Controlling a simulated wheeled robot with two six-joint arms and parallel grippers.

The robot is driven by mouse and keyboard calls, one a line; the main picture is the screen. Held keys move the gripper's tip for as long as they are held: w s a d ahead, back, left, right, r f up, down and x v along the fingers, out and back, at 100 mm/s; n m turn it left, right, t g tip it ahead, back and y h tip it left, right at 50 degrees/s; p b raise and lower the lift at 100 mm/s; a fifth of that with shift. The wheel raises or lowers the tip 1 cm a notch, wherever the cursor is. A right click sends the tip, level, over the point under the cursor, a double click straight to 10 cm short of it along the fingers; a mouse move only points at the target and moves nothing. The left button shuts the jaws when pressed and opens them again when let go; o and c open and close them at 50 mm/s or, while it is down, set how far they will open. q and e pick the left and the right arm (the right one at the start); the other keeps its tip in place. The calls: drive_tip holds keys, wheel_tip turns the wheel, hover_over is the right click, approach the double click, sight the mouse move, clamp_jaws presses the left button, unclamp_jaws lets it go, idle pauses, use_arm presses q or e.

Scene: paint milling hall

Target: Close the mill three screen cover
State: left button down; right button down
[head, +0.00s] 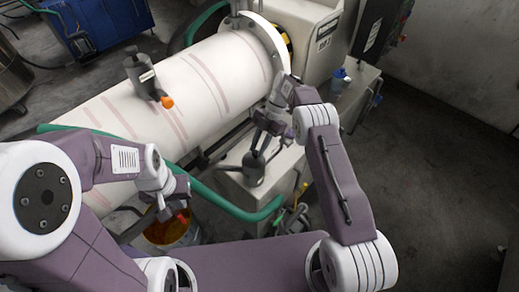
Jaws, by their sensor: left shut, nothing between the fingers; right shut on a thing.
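The mill is a large white horizontal cylinder (190,90) with faint reddish bands. A white round flange (262,42) stands at its right end, against a pale housing (308,30). I cannot tell for certain which part is the screen cover. My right gripper (258,150) reaches down in front of the cylinder and is shut on the upper part of a grey fitting (254,171) on a pale block. The gripped part is mostly hidden by the fingers. My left gripper (180,214) is shut and empty, low in front of the cylinder, above a bucket.
The bucket (171,235) holds orange-brown liquid. A green hose (222,202) curves beside the pale block (228,182). A grey valve with an orange tip (148,77) stands on the cylinder. A blue cabinet (95,22) is at back left. Floor at right is clear.

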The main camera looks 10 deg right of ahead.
drive_tip(key=shift+s+f, duration=0.25)
drive_tip(key=shift+f, duration=0.15)
drive_tip(key=c, duration=1.2)
unclamp_jaws()
drive_tip(key=shift+w, duration=0.1)
drive_tip(key=shift+w+r, duration=0.1)
drive_tip(key=shift+r, duration=0.1)
